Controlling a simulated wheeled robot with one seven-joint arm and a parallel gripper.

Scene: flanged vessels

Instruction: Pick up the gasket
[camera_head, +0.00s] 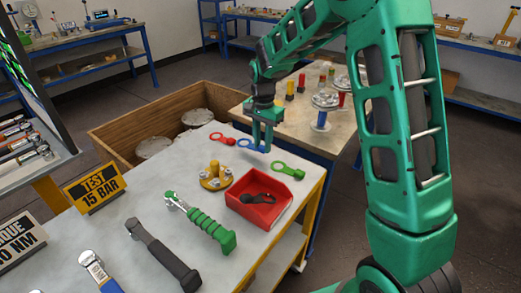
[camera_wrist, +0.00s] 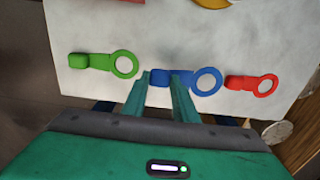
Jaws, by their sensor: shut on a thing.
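Three ring-shaped gaskets with block tabs are at the far edge of the white worktable (camera_head: 130,205). The blue gasket (camera_head: 246,144) is in the middle, between the red gasket (camera_head: 221,138) and the green gasket (camera_head: 288,170). My gripper (camera_head: 263,145) is shut on the blue gasket's tab, pointing down. In the wrist view, the fingertips (camera_wrist: 160,77) are on either side of the blue tab, and the blue ring (camera_wrist: 206,81) sticks out to the right. The green gasket (camera_wrist: 105,63) and red gasket (camera_wrist: 252,85) lie apart on each side. I cannot tell whether the blue gasket touches the table.
A red tray (camera_head: 280,212) holding a dark gasket and a brass flange (camera_head: 216,172) stand near the gaskets. Green-handled (camera_head: 212,226) and black-handled (camera_head: 172,262) wrenches lie in front. A wooden crate (camera_head: 130,128) and a second table (camera_head: 295,125) stand beyond.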

